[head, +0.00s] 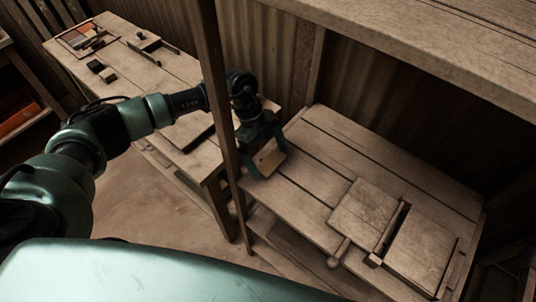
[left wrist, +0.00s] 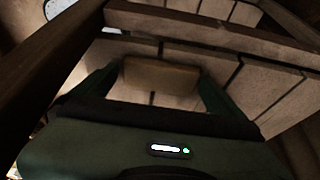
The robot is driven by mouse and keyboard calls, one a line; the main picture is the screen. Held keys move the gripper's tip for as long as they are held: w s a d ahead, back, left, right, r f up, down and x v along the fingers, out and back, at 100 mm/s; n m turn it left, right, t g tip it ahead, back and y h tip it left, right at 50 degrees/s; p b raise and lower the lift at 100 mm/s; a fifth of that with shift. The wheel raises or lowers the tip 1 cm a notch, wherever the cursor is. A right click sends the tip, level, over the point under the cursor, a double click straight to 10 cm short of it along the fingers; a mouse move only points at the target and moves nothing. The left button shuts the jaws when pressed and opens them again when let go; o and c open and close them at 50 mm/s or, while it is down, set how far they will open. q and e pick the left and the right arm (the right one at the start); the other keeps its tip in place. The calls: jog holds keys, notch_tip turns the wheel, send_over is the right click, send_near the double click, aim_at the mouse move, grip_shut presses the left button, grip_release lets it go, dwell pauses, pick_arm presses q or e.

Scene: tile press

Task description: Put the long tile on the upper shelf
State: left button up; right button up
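My left gripper (head: 267,165) is beside the upright post, over the left end of the lower shelf's planks. A pale wooden piece, seemingly the long tile (head: 268,157), is between its green fingers. In the left wrist view the piece (left wrist: 160,75) spans the gap, with a finger against each end, so the gripper looks shut on it. The piece's full length is hidden. The upper shelf (head: 430,40) is a plank board at the top right; only part of its top shows, and that part is bare. My right gripper is not in view.
The post (head: 215,90) stands close to my left forearm. The lower shelf (head: 320,160) carries a wooden press with a handle (head: 340,252) at the right.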

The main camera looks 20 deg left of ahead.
pick_arm(q)
jog(key=shift+r, duration=0.1)
jog(key=b+v, duration=0.3)
jog(key=v, duration=0.9)
jog(key=shift+b, duration=0.35)
